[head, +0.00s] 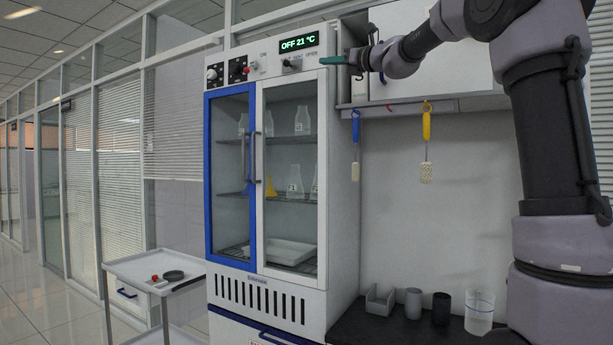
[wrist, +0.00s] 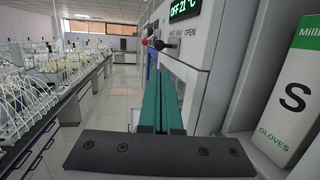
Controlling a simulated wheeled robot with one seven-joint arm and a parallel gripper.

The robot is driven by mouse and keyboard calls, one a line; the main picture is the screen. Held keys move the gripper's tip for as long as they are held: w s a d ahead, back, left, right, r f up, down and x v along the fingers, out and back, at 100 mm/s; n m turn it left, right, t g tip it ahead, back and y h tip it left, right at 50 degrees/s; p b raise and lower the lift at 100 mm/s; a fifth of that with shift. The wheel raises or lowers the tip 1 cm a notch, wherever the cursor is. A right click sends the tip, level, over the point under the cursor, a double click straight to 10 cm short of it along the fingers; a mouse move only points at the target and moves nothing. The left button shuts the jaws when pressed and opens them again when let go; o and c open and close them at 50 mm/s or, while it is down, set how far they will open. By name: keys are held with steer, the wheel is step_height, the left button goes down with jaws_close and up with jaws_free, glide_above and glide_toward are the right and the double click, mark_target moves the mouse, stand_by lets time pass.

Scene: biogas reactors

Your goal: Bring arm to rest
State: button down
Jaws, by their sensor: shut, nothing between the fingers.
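My arm reaches in from the upper right of the head view, its dark and grey links bent at the top. My gripper (head: 333,60) is at the left end of it, beside the upper right corner of the incubator cabinet (head: 338,180). In the wrist view my gripper (wrist: 165,85) shows as two green fingers lying together, shut and empty. The fingers point along the cabinet front, below its display (wrist: 185,9) reading "OFF 21 °C". I cannot tell whether they touch the cabinet.
A glove box (wrist: 290,100) stands close on the right in the wrist view. A trolley (head: 150,268) stands left of the cabinet. A beaker (head: 480,312) and small containers stand on the dark counter (head: 400,335). The aisle (wrist: 120,90) looks clear.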

steer(key=s+d+f+n+g+h, duration=0.2)
steer(key=s+d+f+n+h, duration=0.2)
steer(key=s+f+n, duration=0.3)
steer(key=s+d+f+n+g+h, duration=0.2)
steer(key=s+f+n, duration=0.6)
steer(key=s+f, duration=0.8)
steer(key=s+d+f+n+g+h, duration=0.3)
steer(key=s+d+f+n+h, duration=0.3)
steer(key=s+f, duration=0.6)
step_height(320, 180, down, 6)
steer(key=shift+d+r+n, duration=0.15)
steer(key=shift+r+n, duration=0.05)
steer(key=shift+n, duration=0.8)
